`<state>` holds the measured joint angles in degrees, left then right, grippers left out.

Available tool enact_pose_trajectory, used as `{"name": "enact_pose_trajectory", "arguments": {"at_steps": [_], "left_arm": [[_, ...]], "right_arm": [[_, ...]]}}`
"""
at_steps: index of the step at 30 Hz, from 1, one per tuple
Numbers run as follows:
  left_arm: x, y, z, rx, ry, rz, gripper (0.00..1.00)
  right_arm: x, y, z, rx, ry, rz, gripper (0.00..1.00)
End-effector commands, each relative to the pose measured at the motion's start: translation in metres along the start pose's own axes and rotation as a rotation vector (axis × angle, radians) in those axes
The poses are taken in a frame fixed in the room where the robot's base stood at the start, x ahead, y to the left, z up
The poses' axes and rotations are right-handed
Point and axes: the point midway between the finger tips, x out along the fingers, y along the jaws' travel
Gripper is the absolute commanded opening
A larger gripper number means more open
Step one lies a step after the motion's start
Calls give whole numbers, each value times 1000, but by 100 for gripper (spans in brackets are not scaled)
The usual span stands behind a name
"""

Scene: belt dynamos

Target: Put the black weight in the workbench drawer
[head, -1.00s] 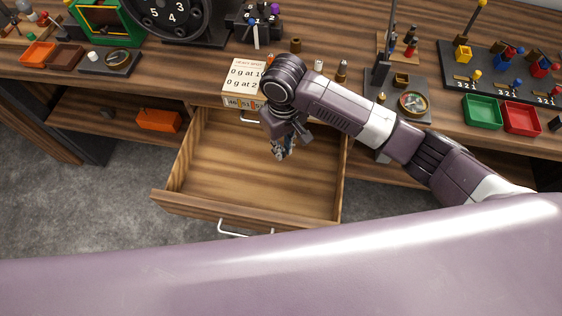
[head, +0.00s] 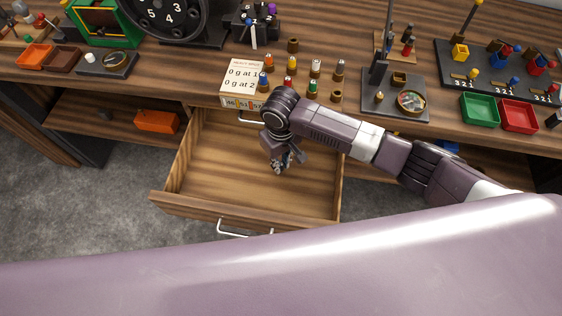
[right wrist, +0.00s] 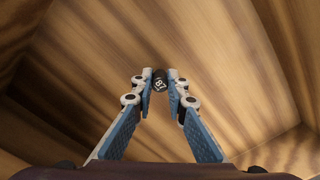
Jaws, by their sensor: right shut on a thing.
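The workbench drawer (head: 215,185) is pulled out, and its wooden floor looks bare in the head view. My right gripper (head: 277,166) points down inside the drawer's outline, toward its right side. In the right wrist view my right gripper (right wrist: 159,80) is shut on the small black weight (right wrist: 159,82), which shows a pale "87" mark between the fingertips. Drawer wood fills the view behind it; I cannot tell whether the weight touches the floor. In the head view the gripper and arm hide the weight. My left gripper is not in view.
The bench top above the drawer holds a card box (head: 243,82), several coloured pegs, a black dial (head: 165,12), a green tray (head: 480,109) and a red tray (head: 519,115). An orange bin (head: 157,122) sits on the lower shelf. The drawer's left half is clear.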

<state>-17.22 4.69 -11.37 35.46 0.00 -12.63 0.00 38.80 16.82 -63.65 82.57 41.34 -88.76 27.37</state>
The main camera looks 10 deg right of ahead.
Motion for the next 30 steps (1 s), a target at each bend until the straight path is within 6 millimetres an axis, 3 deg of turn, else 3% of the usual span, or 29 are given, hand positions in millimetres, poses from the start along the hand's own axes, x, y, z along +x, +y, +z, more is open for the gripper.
{"name": "enact_pose_trajectory", "arguments": {"at_steps": [6, 17, 30], "left_arm": [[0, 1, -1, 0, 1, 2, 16], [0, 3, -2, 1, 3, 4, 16], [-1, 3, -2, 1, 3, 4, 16]], "right_arm": [[1, 0, 0, 0, 0, 0, 31], [-8, 0, -1, 0, 2, -1, 31], [-94, 0, -1, 0, 3, -1, 31]]}}
